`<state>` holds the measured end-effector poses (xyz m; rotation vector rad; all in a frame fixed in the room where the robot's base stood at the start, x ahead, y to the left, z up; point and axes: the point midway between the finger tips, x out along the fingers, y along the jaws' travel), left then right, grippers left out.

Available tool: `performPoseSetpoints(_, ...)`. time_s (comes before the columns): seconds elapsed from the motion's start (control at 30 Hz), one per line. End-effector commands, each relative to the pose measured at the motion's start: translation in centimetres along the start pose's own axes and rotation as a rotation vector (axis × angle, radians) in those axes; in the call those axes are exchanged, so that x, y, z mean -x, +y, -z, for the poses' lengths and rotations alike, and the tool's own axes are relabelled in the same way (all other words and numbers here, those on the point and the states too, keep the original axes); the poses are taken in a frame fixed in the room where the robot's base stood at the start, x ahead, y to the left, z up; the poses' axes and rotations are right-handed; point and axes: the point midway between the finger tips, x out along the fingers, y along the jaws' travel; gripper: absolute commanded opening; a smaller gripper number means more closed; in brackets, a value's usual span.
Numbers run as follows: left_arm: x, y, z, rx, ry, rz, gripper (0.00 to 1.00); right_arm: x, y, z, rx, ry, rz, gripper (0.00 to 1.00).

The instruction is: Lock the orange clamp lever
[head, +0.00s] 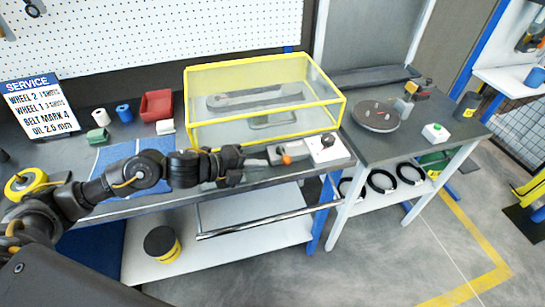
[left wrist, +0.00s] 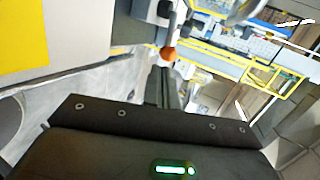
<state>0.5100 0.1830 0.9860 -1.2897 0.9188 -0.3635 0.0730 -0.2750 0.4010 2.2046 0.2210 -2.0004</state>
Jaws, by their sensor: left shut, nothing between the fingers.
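The clamp lever's orange knob (head: 286,159) sits at the front edge of the bench, just left of a white block with a black knob (head: 323,147). My left gripper (head: 264,160) reaches in from the left, level with the knob, fingers pointing at it. Its fingers are shut and empty. In the left wrist view the orange knob (left wrist: 168,53) shows just beyond the fingertips (left wrist: 164,72); whether they touch it I cannot tell. A grey metal bar (left wrist: 167,14) runs beyond the knob. My right gripper is in neither view.
A yellow-framed clear guard box (head: 262,95) stands behind the lever on the bench. A metal rail (head: 265,222) runs below the front edge.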

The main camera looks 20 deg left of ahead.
Motion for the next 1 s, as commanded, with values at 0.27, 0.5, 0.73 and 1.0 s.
performPoseSetpoints(0.27, -3.7, -1.1, 0.0, 0.000, -0.002, 0.001, 0.00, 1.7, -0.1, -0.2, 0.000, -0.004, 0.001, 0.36)
performPoseSetpoints(0.5, -4.6, -1.1, 0.0, 0.000, -0.002, 0.000, 0.00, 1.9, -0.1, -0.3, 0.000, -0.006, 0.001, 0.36)
performPoseSetpoints(0.73, -4.6, -1.1, 0.0, -0.001, -0.002, 0.000, 0.00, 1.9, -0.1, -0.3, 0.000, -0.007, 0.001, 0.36)
performPoseSetpoints(1.0, -5.7, -1.6, 0.8, 0.005, -0.011, 0.002, 0.00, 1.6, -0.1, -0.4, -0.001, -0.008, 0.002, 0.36)
